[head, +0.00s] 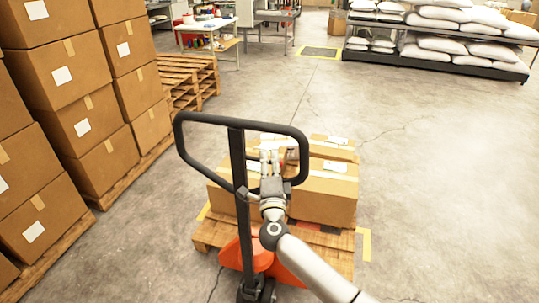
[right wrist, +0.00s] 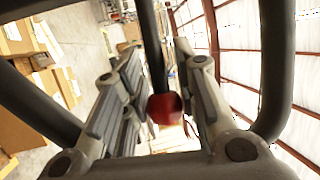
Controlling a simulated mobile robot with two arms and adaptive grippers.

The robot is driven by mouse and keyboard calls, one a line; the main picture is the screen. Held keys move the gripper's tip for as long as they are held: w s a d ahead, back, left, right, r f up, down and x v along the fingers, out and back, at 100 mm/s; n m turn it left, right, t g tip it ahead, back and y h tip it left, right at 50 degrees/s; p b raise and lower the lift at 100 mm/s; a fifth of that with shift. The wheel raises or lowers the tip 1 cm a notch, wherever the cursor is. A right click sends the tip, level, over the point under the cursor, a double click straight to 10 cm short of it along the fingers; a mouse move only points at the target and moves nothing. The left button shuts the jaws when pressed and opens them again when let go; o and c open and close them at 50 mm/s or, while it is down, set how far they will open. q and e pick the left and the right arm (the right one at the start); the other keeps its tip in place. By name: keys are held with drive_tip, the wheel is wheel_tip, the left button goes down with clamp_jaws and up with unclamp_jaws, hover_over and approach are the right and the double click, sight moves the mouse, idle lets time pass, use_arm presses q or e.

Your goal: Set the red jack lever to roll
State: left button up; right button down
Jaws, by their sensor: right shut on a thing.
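The pallet jack has a black loop handle (head: 178,137) on an upright post (head: 238,165) and an orange base (head: 232,254). In the right wrist view the red jack lever (right wrist: 165,108), a rounded red knob, lies between the two fingers, by a black bar of the handle. My right gripper (head: 268,158) reaches inside the handle loop, just right of the post, and is shut on the red lever. In the head view the gripper hides the lever. My left gripper is not in view.
Cartons (head: 325,190) stand on a wooden pallet (head: 213,235) behind the handle. Stacked cartons (head: 68,85) on pallets line the left. A rack of white sacks (head: 440,62) and a worktable (head: 208,25) are at the back. The floor at right is clear.

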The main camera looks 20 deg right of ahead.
drive_tip(key=shift+r, duration=0.1)
idle(0.3)
drive_tip(key=c, duration=1.4)
unclamp_jaws()
drive_tip(key=v, duration=1.2)
drive_tip(key=shift+r, duration=0.1)
